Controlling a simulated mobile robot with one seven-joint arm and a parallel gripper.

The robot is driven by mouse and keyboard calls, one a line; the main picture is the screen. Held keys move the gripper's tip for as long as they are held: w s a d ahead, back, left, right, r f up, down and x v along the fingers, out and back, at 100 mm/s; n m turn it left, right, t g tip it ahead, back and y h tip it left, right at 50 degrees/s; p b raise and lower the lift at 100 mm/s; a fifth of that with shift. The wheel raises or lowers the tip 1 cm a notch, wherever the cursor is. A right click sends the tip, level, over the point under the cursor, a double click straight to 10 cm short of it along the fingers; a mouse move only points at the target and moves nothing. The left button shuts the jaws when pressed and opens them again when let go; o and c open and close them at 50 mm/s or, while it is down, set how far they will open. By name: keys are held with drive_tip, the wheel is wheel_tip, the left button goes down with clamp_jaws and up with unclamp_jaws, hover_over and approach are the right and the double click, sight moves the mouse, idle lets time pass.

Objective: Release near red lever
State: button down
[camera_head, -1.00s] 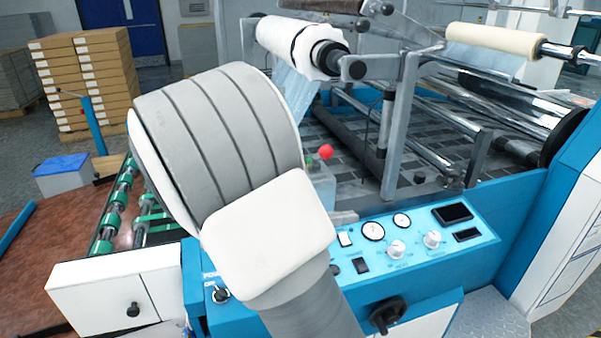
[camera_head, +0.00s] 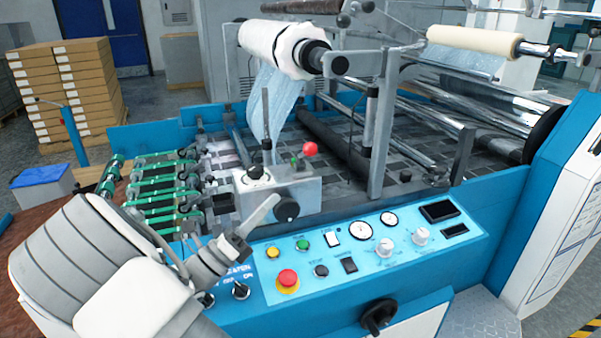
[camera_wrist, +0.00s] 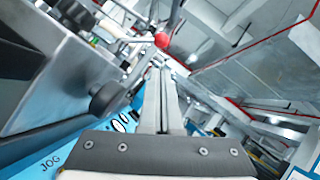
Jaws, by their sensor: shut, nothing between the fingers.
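The red lever shows as a red ball knob (camera_head: 310,149) on top of a grey control box (camera_head: 255,200) on the laminating machine. It also shows in the wrist view (camera_wrist: 162,40), just beyond the fingertips in the picture. My gripper (camera_head: 271,203) is in front of the box, below and to the left of the red knob. Its fingers (camera_wrist: 161,85) are together and hold nothing. The fingertips appear apart from the knob, close to the box's black round knob (camera_head: 286,208). Whether they touch that knob I cannot tell.
A blue panel (camera_head: 455,232) with buttons, gauges and a red stop button (camera_head: 288,278) lies below my gripper. A white film roll (camera_head: 280,45) hangs behind. Green rollers (camera_head: 160,200) are at left.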

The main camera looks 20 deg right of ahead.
sight(305, 151)
drive_tip(key=x, duration=1)
drive_tip(key=shift+d+r+p, duration=0.1)
drive_tip(key=shift+p, duration=0.2)
